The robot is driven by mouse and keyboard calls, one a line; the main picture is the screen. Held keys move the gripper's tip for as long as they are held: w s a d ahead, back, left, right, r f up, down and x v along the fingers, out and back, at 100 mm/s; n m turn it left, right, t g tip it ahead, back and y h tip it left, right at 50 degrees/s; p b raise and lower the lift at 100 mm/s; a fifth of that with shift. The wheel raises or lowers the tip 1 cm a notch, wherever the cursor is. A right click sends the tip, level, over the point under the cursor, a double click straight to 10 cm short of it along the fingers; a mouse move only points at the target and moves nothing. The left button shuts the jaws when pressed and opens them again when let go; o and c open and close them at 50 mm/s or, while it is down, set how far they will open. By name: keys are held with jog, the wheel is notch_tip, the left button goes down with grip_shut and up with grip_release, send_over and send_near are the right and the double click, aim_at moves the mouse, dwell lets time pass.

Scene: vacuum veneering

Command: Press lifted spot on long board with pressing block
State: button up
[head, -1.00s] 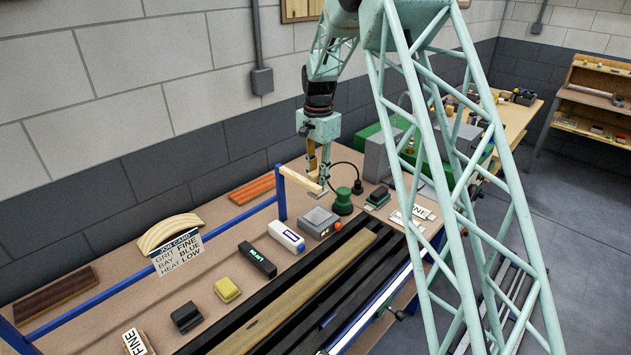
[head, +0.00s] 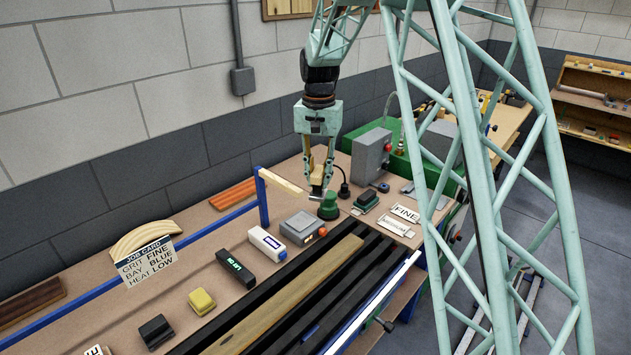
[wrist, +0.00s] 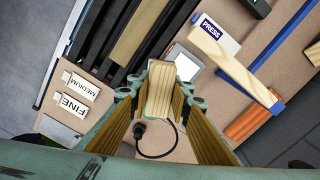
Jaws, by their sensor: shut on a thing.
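My gripper (head: 317,185) is shut on a wooden block and holds it in the air, near the green round knob (head: 328,206) behind the far end of the black rails. The wrist view shows the block (wrist: 160,88) between the fingers, pale on its face. The long board (head: 290,288) is a pale wooden strip lying between black rails; part of it also shows in the wrist view (wrist: 140,32). A lifted spot on it cannot be made out. A white block with a blue label (head: 267,242) lies beside the rails; its label reads PRESS in the wrist view (wrist: 214,36).
A blue rail frame (head: 225,229) with a wooden end bar (head: 283,181) runs behind the small tools. A grey box (head: 301,228), a dark display block (head: 236,268) and a yellow block (head: 201,301) stand on the bench. FINE (head: 405,214) and MEDIUM (head: 396,228) cards lie to the right.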

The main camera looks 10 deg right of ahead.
jog(key=s+r+n+b, duration=0.1)
jog(key=s+n+b, duration=0.3)
jog(key=s, duration=0.5)
jog(key=shift+r+n, duration=0.35)
jog(key=shift+n, duration=0.55)
jog(key=shift+s+a, duration=0.15)
jog(key=shift+s, duration=0.1)
